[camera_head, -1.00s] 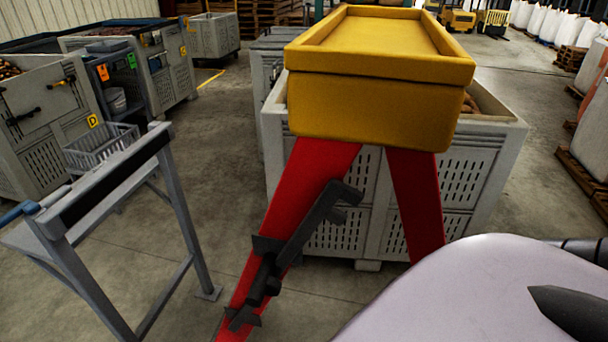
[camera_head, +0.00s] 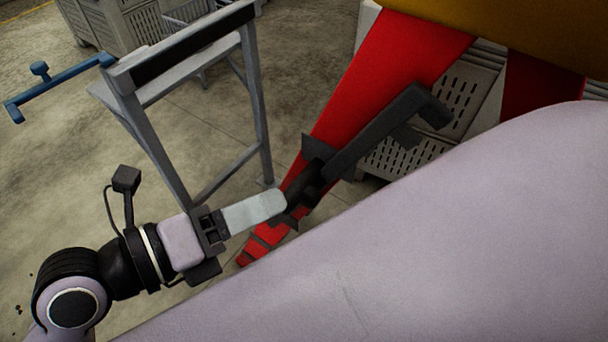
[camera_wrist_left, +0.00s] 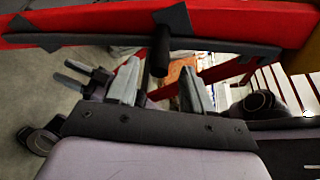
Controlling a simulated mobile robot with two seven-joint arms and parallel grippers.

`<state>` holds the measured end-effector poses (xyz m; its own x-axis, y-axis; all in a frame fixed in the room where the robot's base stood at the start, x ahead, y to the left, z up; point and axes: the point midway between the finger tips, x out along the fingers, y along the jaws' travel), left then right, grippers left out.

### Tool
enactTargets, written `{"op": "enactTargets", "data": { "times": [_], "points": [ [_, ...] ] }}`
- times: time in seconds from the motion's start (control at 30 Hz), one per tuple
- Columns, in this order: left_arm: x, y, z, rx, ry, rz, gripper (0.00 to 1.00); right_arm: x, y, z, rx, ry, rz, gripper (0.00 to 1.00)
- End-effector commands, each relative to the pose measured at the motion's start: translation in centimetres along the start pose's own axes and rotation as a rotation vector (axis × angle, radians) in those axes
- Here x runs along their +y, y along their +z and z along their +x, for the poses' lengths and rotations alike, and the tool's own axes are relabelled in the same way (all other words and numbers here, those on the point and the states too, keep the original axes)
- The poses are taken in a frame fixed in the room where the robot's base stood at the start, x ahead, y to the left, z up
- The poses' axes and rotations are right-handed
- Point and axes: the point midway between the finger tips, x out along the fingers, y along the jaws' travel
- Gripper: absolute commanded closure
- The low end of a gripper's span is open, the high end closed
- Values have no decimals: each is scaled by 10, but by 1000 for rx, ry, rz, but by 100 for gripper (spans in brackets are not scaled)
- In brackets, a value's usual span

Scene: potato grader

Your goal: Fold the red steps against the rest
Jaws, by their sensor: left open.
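The red steps show as a long red leg (camera_head: 395,65) slanting down from under a yellow top (camera_head: 490,25). A dark bar (camera_head: 385,125) with flat tabs lies along that leg. My left gripper (camera_head: 283,202) is at the lower part of the dark bar. In the left wrist view, the red beam (camera_wrist_left: 75,20) runs across the top, and a short dark peg (camera_wrist_left: 160,58) points down from the bar. My left gripper (camera_wrist_left: 158,90) is open, its fingers on either side of the peg's line; contact is unclear. A pale two-pronged part (camera_wrist_left: 88,78) at left may be my right gripper.
A grey metal stand (camera_head: 190,50) is left of the red leg, with a blue T-shaped handle (camera_head: 60,85) beside it. A slotted grey crate (camera_head: 405,165) stands behind the steps. Bare concrete floor lies at the left.

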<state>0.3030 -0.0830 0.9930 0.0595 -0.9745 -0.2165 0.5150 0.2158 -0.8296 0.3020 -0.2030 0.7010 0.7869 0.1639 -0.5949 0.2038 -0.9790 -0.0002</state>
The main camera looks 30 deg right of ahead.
Motion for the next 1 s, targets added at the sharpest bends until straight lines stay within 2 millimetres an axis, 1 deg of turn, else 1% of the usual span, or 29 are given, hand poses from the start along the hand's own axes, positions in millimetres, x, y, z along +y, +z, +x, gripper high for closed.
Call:
{"op": "enactTargets", "data": {
  "times": [0.2, 0.4, 0.57, 0.8, 0.87, 0.9, 0.93, 0.97, 1.0],
  "points": [
    [-2, 1, 32, -1, -5, -4, 49, 0, -3, -2, 0, -1, 0, 57],
    [-1, 1, 56, -2, -4, -3, 49, -1, -4, -3, -1, -1, 0, 57],
    [-1, 0, 65, -1, -4, -2, 49, -1, -4, -4, -1, -1, 0, 57],
    [-1, 0, 65, -2, -3, -2, 49, -1, -4, -4, -1, -2, 0, 57],
    [-1, 0, 65, -2, -3, -2, 69, -1, -4, -4, -1, -2, 0, 57],
    [-1, 0, 65, -2, -3, -2, 82, -1, -4, -4, -1, -2, 0, 57],
    [-1, 0, 65, -2, -3, -2, 92, -1, -4, -4, -1, -2, 0, 57],
    [0, 0, 65, -2, -3, -3, 100, -1, -4, -4, -1, -2, 0, 57],
    [0, 0, 65, -2, -3, -3, 100, -1, -4, -4, -1, -1, 0, 57]
  ]
}}
